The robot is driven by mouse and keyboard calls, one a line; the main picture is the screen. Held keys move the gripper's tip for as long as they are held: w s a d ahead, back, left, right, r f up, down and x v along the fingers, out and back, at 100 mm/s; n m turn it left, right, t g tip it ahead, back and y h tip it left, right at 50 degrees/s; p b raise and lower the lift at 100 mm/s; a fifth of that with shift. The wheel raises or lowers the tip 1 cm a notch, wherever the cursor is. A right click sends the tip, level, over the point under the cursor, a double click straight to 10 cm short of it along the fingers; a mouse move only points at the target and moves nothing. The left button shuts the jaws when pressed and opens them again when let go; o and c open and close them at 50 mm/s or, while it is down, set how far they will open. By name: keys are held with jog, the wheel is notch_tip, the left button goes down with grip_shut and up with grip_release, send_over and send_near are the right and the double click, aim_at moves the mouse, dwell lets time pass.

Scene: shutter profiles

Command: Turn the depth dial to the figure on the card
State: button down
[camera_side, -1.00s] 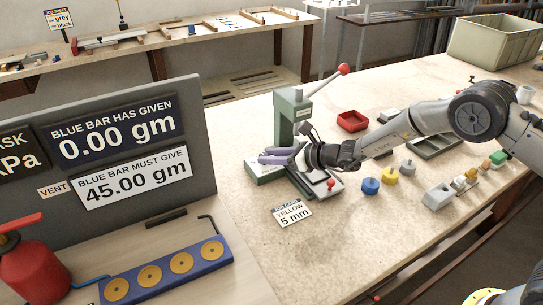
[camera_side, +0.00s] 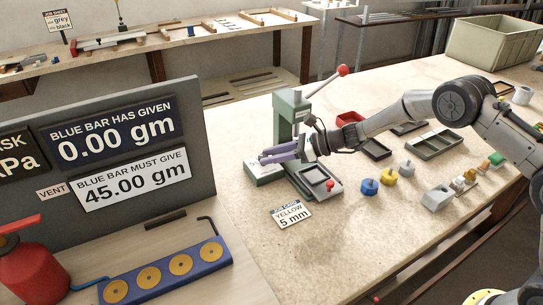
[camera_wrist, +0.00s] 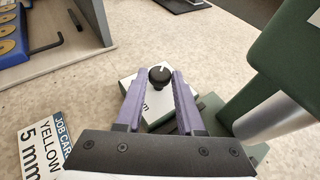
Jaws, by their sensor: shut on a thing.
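The depth dial is a black knob (camera_wrist: 161,76) with a white pointer mark, on a pale plate at the foot of the green press (camera_side: 287,120). In the wrist view its mark points up and slightly right; the plate's scale is mostly hidden. My gripper (camera_wrist: 160,82) has its purple fingers on both sides of the knob, shut on it. In the side view my gripper (camera_side: 276,155) is low beside the press column, and the dial is hidden there. The job card (camera_side: 292,214) reads "YELLOW 5 mm"; part of it shows in the wrist view (camera_wrist: 42,150).
The press has a red-knobbed lever (camera_side: 342,71) above my gripper. Blue (camera_side: 369,187), yellow (camera_side: 389,176) and grey (camera_side: 407,168) knobbed pieces stand to the right. A grey board with number displays (camera_side: 205,135) stands at left.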

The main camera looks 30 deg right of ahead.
jog(key=shift+r, duration=0.1)
jog(key=c, duration=0.5)
grip_release()
jog(key=shift+c, duration=0.2)
jog(key=v, duration=1.3)
jog(key=shift+s+d+r, duration=0.15)
jog(key=shift+s+d, duration=0.05)
jog(key=shift+d, duration=0.1)
